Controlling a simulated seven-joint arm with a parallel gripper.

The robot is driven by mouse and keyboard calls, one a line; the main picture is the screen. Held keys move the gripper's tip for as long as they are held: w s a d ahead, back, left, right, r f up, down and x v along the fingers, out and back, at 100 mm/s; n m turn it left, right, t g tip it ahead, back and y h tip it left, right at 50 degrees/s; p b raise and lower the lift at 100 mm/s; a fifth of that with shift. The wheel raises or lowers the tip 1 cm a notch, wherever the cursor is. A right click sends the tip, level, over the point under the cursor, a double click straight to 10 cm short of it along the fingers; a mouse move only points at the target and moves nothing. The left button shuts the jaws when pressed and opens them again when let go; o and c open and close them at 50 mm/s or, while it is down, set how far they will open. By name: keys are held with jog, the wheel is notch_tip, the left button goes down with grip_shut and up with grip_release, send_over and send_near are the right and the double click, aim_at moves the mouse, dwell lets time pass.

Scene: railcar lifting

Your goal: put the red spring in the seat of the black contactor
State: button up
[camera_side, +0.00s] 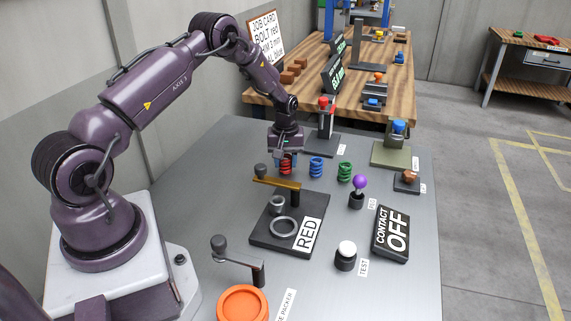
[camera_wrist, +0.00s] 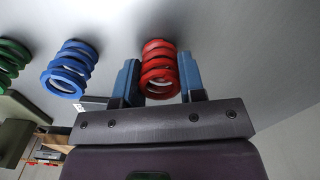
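The red spring (camera_side: 285,167) stands upright on the grey table, at the left end of a row of springs. My gripper (camera_side: 286,160) points down at it. In the wrist view the red spring (camera_wrist: 160,70) sits between the two blue fingers of my gripper (camera_wrist: 160,80), one finger on each side. The fingers are very close to the coils; I cannot tell whether they press on them. The black contactor (camera_side: 262,234) lies nearer the camera, a flat base with a metal ring seat (camera_side: 284,227), a short grey post, a brass lever arm and a RED label. The ring looks empty.
A blue spring (camera_side: 316,168) and a green spring (camera_side: 345,171) stand right of the red one. The brass lever (camera_side: 278,183) lies between the springs and the ring. A purple-knobbed post (camera_side: 360,183), a CONTACT OFF sign (camera_side: 391,232) and a white button (camera_side: 346,250) stand to the right.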

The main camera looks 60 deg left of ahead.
jog(key=c, duration=0.3)
jog(key=shift+c, duration=0.2)
jog(key=shift+r, duration=0.15)
